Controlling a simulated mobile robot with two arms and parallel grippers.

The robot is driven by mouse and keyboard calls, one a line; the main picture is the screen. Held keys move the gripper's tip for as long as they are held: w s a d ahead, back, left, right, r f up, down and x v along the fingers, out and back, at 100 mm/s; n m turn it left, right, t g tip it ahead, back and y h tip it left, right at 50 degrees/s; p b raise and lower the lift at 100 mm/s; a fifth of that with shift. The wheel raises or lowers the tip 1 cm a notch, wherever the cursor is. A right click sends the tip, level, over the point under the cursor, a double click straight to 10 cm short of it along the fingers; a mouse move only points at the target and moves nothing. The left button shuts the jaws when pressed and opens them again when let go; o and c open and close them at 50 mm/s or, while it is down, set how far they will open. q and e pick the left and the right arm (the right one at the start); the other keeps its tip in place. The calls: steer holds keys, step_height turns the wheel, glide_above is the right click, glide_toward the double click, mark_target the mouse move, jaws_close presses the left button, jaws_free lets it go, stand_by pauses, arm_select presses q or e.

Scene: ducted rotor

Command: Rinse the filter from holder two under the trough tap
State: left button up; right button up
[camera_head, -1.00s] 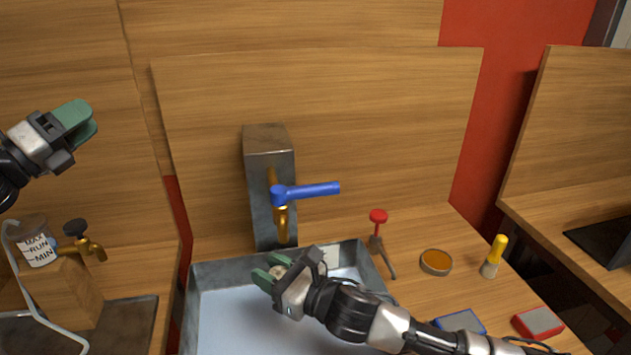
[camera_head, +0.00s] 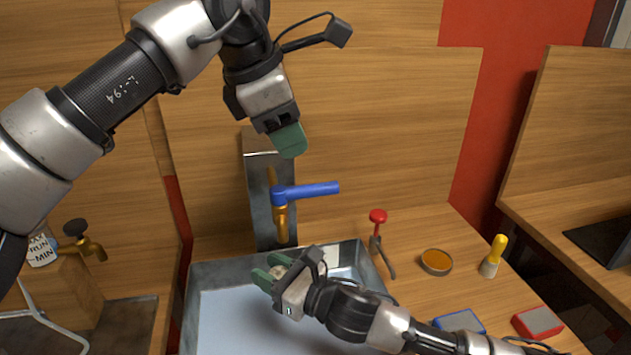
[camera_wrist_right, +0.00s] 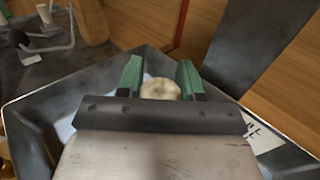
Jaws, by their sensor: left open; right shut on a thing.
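The trough tap (camera_head: 281,222) is brass with a blue lever (camera_head: 305,193) pointing right, on a grey metal post (camera_head: 262,215). It stands at the back of the grey metal trough (camera_head: 223,268). My left gripper (camera_head: 291,145) is open and empty, just above the blue lever and apart from it in the picture. My right gripper (camera_head: 269,272) is over the trough, below the tap spout, shut on a small pale round thing, likely the filter. This thing (camera_wrist_right: 160,89) shows between the green fingers in the right wrist view. Its lower part is hidden. I see no water running.
A red-knobbed tool (camera_head: 377,230), an amber round dish (camera_head: 436,262), a yellow-handled brush (camera_head: 494,256), a blue-edged block (camera_head: 459,321) and a red block (camera_head: 538,322) sit right of the trough. A labelled jar (camera_head: 41,250) and another brass tap (camera_head: 85,243) are at left.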

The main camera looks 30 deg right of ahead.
mark_target(316, 185)
arm_select(q)
steer(key=x, duration=1.1)
steer(key=shift+w+f, duration=0.1)
jaws_close()
